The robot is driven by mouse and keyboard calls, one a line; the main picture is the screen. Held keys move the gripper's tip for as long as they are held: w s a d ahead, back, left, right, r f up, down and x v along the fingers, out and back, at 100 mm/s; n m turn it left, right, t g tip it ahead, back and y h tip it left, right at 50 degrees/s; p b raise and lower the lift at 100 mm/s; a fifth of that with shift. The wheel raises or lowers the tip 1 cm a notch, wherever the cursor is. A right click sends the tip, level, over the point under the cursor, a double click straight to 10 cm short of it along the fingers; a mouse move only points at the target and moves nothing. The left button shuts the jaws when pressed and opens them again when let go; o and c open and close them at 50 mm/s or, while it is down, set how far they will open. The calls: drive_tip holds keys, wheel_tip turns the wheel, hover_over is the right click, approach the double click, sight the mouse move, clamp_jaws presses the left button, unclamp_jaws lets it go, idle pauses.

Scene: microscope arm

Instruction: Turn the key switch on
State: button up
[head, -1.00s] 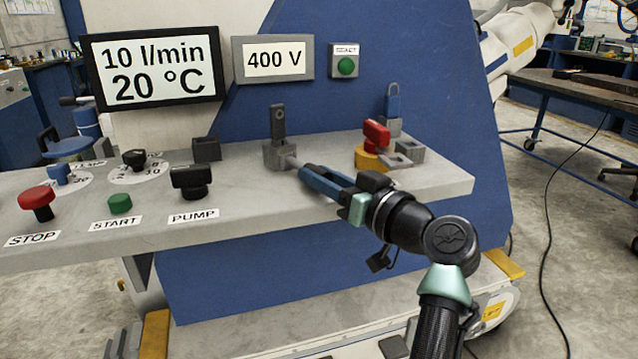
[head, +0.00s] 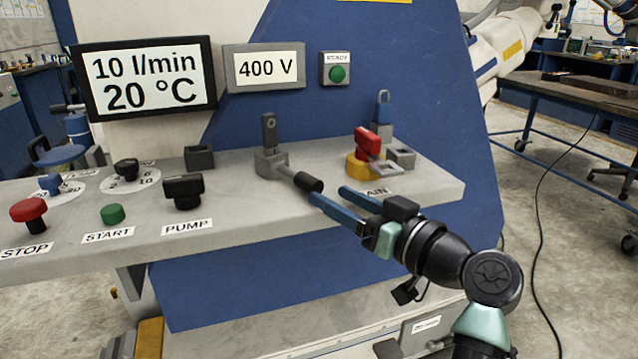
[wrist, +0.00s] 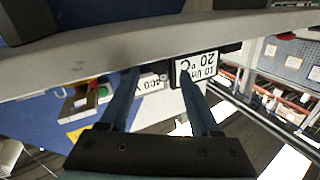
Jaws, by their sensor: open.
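My gripper (head: 328,194) has two blue fingers, spread apart and empty, at the console's front edge. The fingers also show in the wrist view (wrist: 160,78). Just left of the tips is the black grip (head: 308,182) of a lever slanting out of a grey box (head: 271,164); I cannot tell whether one finger touches it. An upright grey plate with a hole (head: 269,132) stands on that box. Farther right is a red handle (head: 367,141) on a yellow base (head: 362,167), its label partly hidden. I cannot tell for certain which part is the key switch.
A blue padlock (head: 383,108) stands behind the red handle. To the left are the black PUMP knob (head: 183,191), green START button (head: 112,214) and red STOP button (head: 29,211). Screens read 10 l/min, 20 °C (head: 148,78) and 400 V (head: 265,68).

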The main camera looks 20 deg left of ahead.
drive_tip(key=v, duration=0.7)
drive_tip(key=shift+p, duration=0.35)
drive_tip(key=shift+c, duration=0.2)
